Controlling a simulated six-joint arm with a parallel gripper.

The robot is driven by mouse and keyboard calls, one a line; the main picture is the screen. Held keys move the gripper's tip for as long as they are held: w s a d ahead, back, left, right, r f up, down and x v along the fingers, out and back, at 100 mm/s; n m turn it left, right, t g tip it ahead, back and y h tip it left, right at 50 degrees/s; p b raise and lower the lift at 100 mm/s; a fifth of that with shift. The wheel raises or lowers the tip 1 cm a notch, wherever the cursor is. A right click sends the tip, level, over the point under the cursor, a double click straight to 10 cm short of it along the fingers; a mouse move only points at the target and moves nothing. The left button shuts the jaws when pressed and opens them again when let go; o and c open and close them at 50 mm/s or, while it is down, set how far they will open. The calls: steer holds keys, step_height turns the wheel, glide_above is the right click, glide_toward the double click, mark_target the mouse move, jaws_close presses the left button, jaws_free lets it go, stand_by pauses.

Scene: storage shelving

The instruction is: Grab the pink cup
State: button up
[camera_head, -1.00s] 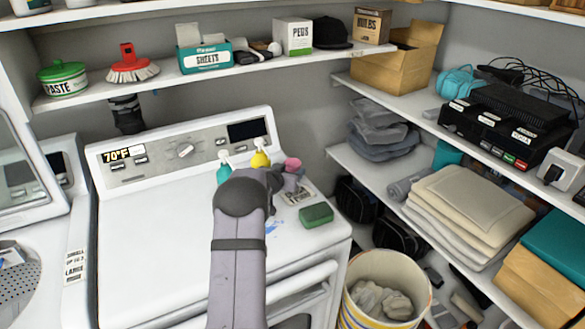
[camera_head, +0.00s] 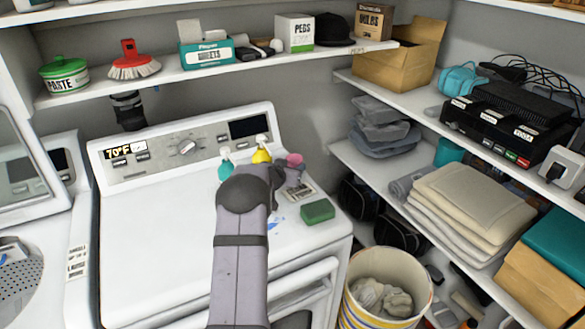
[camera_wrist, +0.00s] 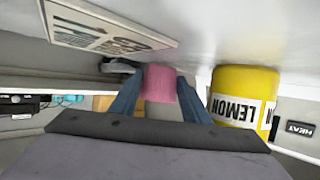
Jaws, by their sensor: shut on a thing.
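The pink cup (camera_wrist: 159,84) is between the two fingers of my gripper (camera_wrist: 158,95) in the wrist view. The fingers are shut on it, one on each side. In the head view the pink cup (camera_head: 294,159) shows as a small pink top just beyond my gripper (camera_head: 280,176), on top of the white machine (camera_head: 160,230). My arm hides most of the gripper there. I cannot tell whether the cup touches the machine top.
A yellow lemon bottle (camera_wrist: 240,97) stands close beside the cup; it shows in the head view (camera_head: 261,156) with a teal spray bottle (camera_head: 225,170) to its left. A green sponge (camera_head: 317,211) and a label card (camera_head: 299,192) lie on the right. A bin (camera_head: 350,315) stands on the floor.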

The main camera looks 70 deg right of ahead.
mark_target(303, 186)
steer(key=shift+r, duration=0.3)
steer(key=shift+s+r, duration=0.1)
steer(key=s+a+b, duration=0.4)
steer(key=s+a, duration=0.1)
steer(key=shift+s+a+b, duration=0.2)
steer(key=shift+a+b, duration=0.05)
steer(key=shift+b, duration=0.1)
step_height(303, 186, up, 14)
steer(key=p, duration=0.5)
steer(key=shift+w+a, duration=0.1)
